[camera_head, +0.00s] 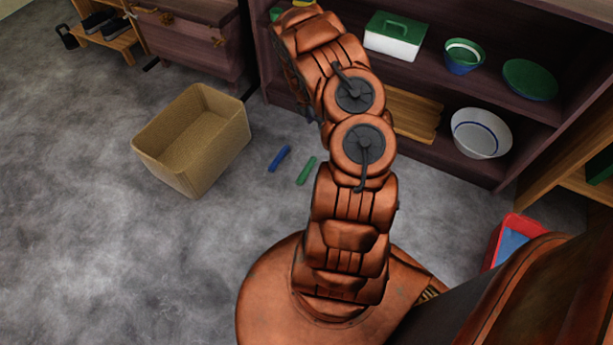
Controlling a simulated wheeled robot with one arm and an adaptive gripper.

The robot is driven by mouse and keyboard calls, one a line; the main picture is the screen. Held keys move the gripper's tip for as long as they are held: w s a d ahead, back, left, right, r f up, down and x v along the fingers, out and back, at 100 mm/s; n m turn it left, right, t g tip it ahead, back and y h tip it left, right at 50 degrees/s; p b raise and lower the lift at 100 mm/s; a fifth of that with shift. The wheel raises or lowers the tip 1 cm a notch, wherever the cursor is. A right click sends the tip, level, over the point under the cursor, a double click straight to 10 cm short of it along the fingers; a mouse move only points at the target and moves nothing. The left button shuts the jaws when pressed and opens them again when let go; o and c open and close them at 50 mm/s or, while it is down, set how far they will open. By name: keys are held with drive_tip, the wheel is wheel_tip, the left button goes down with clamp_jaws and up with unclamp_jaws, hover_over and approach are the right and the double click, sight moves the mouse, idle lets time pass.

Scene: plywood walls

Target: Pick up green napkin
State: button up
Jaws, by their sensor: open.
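No cloth clearly recognisable as the green napkin shows. A small narrow green item (306,170) lies on the floor left of my arm; I cannot tell whether it is a rolled napkin. Another green patch (275,14) shows at the top, left of my arm's upper end and partly hidden by it; its shape is unclear. My copper arm rises through the middle of the view to the top. My gripper cannot be made out; the arm's far links hide that area.
A blue item (279,158) lies beside the green one. An open tan box (193,140) stands further left. The dark shelf (473,92) holds a green-lidded box (395,36), bowls (482,133) and a green dish (530,79). A red bin (512,240) is at right.

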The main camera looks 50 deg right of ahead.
wheel_tip(320, 180, down, 14)
drive_tip(key=r+n+y+b, duration=0.1)
drive_tip(key=n+b, duration=0.2)
drive_tip(key=b, duration=0.1)
drive_tip(key=n+t+y+b, duration=0.1)
drive_tip(key=n+t+b, duration=0.1)
drive_tip(key=b, duration=0.1)
hover_over(307, 169)
wheel_tip(307, 169, down, 9)
drive_tip(key=shift+a+f+b, duration=0.15)
drive_tip(key=shift+f+b, duration=0.35)
drive_tip(key=shift+f, duration=0.95)
drive_tip(key=shift+w+f+b, duration=0.1)
drive_tip(key=shift+f+b, duration=1.7)
drive_tip(key=shift+f, duration=0.7)
drive_tip(key=c, duration=1.1)
drive_tip(key=shift+r, duration=0.15)
